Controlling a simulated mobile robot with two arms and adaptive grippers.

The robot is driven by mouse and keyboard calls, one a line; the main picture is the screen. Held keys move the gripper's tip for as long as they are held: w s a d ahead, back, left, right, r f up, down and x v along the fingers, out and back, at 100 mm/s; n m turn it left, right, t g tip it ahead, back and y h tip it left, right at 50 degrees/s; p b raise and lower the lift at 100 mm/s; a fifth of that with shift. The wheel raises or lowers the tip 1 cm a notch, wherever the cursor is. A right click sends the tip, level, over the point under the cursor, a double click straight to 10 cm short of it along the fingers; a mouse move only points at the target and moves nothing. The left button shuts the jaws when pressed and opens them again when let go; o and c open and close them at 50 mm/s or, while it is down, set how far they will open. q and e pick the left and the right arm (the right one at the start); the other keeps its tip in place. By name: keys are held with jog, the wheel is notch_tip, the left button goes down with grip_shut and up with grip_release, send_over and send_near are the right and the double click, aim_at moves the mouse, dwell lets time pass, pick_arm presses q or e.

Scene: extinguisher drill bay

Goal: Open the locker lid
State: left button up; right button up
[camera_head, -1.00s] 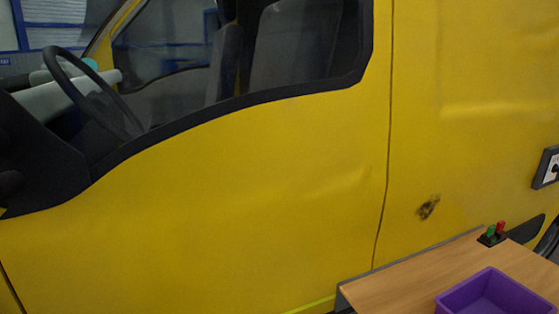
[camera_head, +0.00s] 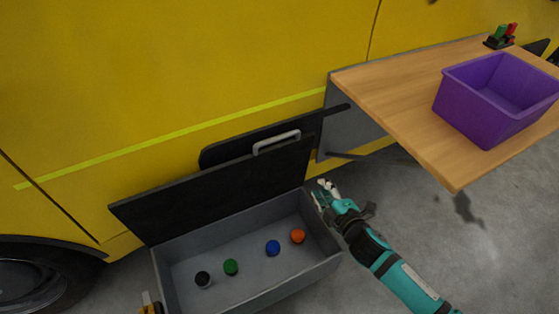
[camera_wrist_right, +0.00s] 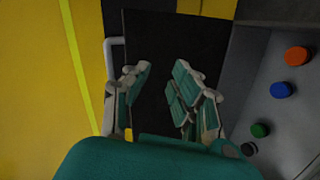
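The locker (camera_head: 330,265) is a grey open-topped box low beside the yellow vehicle. Its black lid (camera_head: 215,190) stands raised along the back side, leaning toward the vehicle, with a pale handle (camera_head: 276,143) at its top edge. The handle also shows in the right wrist view (camera_wrist_right: 108,60). My right gripper (camera_head: 322,190) is at the locker's right back corner, apart from the handle. Its fingers are spread and empty in the right wrist view (camera_wrist_right: 160,72), with the lid behind them. A small orange and black piece at the bottom left, probably my left gripper (camera_head: 150,304), is mostly cut off.
Black (camera_head: 203,280), green (camera_head: 231,267), blue (camera_head: 273,248) and orange (camera_head: 297,236) round-topped items stand in the locker. A wooden shelf (camera_head: 400,95) juts out at the right, bearing a purple bin (camera_head: 465,105) and a red-and-green item (camera_head: 500,37).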

jog(key=a+r+n+t+y+b, duration=0.2)
jog(key=a+r+n+b, duration=0.15)
jog(key=r, duration=0.35)
send_near(279, 136)
jog(key=w, duration=0.2)
jog(key=shift+y, duration=0.3)
jog(key=x, duration=0.2)
jog(key=b+x, duration=0.1)
jog(key=x, duration=0.2)
jog(key=f+x, duration=0.1)
jog(key=x, duration=0.1)
jog(key=shift+w+a+f, duration=0.15)
jog(key=shift+a, duration=0.05)
pick_arm(q)
notch_tip(279, 136, up, 9)
jog(key=w, duration=0.3)
jog(key=shift+d+t, duration=0.15)
jog(key=shift+t, duration=0.25)
pick_arm(e)
jog(key=shift+w+a, duration=0.15)
jog(key=shift+w, duration=0.15)
pick_arm(q)
jog(key=shift+r, duration=0.1)
pick_arm(e)
jog(key=shift+c, duration=0.2)
grip_shut()
